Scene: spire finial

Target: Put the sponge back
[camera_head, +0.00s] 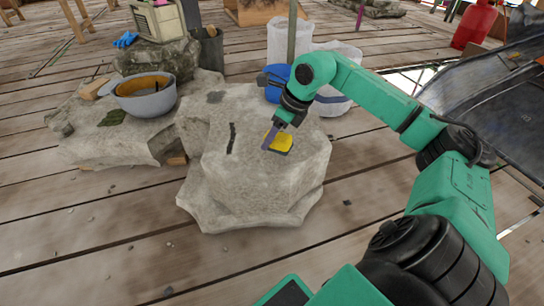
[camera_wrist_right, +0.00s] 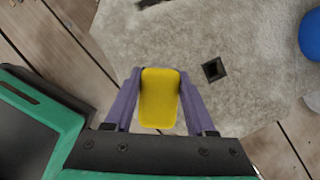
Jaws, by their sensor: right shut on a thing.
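The yellow sponge (camera_head: 280,141) is over the top of the pale carved stone block (camera_head: 250,190) in the head view. I cannot tell whether it touches the stone. My right gripper (camera_head: 272,136) is shut on it, with one purple finger on each side. In the right wrist view, the sponge (camera_wrist_right: 158,98) sits between the fingers of the right gripper (camera_wrist_right: 158,92). A small square dark hole (camera_wrist_right: 214,69) shows in the stone beside it. My left gripper is not in view.
A grey basin (camera_head: 146,103) with brownish contents stands on a lower stone (camera_head: 85,135) at the left. Plank floor (camera_head: 130,235) is clear in front.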

